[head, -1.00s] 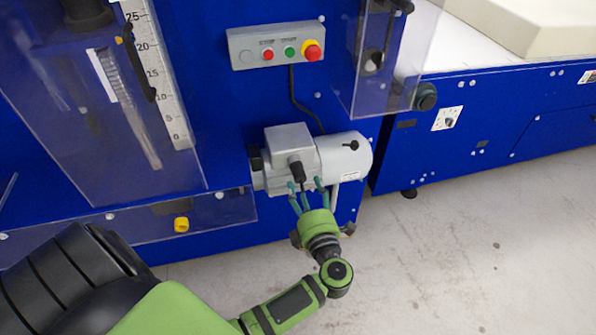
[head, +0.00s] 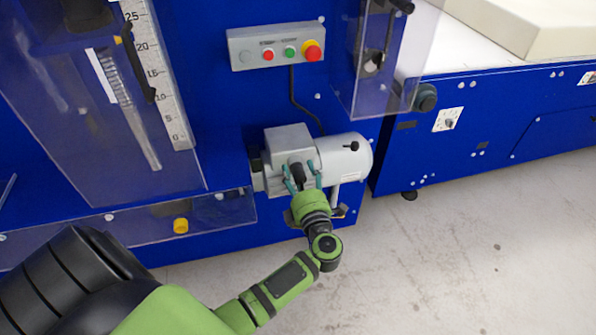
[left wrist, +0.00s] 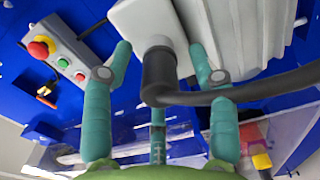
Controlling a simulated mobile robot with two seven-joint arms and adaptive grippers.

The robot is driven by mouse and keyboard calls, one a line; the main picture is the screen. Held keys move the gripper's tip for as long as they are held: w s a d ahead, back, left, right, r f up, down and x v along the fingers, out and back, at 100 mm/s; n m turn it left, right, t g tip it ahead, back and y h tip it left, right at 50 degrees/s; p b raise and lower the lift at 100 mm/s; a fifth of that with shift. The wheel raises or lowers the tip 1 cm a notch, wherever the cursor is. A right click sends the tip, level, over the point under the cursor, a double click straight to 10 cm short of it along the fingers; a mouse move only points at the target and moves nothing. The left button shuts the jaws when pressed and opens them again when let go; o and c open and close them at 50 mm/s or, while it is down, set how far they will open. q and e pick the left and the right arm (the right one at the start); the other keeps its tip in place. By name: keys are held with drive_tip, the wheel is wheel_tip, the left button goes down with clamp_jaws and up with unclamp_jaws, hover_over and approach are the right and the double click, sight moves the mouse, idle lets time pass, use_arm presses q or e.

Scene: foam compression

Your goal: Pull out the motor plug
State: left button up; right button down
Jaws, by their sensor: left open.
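The grey motor (head: 340,155) is mounted on the front of the blue machine, with a box-shaped terminal housing (head: 287,139) on its left. The black motor plug (head: 298,172) sits in the front of this housing; in the left wrist view the plug (left wrist: 158,75) is seated against the housing (left wrist: 150,22), with a black cable leaving to the right. My left gripper (head: 303,180) is open, its green fingers on either side of the plug. In the left wrist view the fingers (left wrist: 160,70) stand apart around the plug, with visible gaps. My right gripper is in neither view.
A control panel (head: 276,45) with buttons and a red emergency stop is above the motor. Clear guard panels (head: 385,70) hang at upper right and on the left. The grey floor (head: 450,260) at lower right is clear.

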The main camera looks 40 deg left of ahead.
sight(301, 181)
use_arm(q)
drive_tip(key=shift+p, duration=0.3)
idle(0.7)
clamp_jaws()
drive_tip(key=shift+d, duration=0.1)
drive_tip(key=shift+s+d+f, duration=0.1)
drive_tip(key=shift+s+d, duration=0.15)
drive_tip(key=shift+p+v, duration=0.55)
drive_tip(key=shift+v, duration=2.05)
drive_tip(key=shift+a, duration=0.1)
